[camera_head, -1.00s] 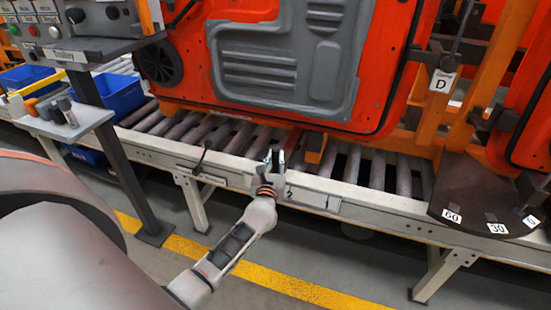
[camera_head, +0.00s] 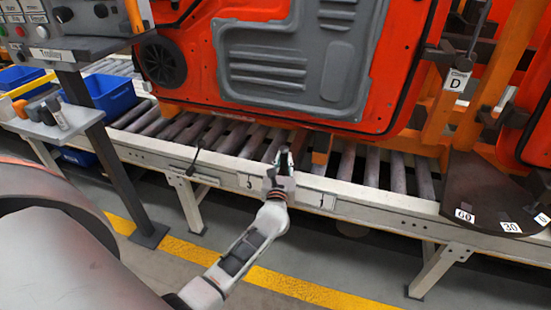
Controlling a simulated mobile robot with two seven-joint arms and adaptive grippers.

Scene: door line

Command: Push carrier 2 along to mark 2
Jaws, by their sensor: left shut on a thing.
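A carrier with orange uprights holds an orange-red door panel (camera_head: 400,60) with a grey inset. No carrier number is readable, so I cannot tell that it is carrier 2. My left gripper (camera_head: 282,160) is at the near rail, just below the door's lower edge. Its fingers are shut on a small part at the carrier's foot, mostly hidden by the fingers. White plates sit on the rail on either side of the gripper: one seems to read 3 (camera_head: 250,183), the other 1 (camera_head: 328,200). I see no plate reading 2. My right gripper is out of view.
The roller conveyor (camera_head: 230,137) runs left to right. A clamp tagged D (camera_head: 453,82) and a dark dial plate (camera_head: 487,195) marked 60 and 30 stand right, close to another orange carrier. A control panel (camera_head: 75,45), small shelf (camera_head: 50,128) and blue bins (camera_head: 105,93) are left.

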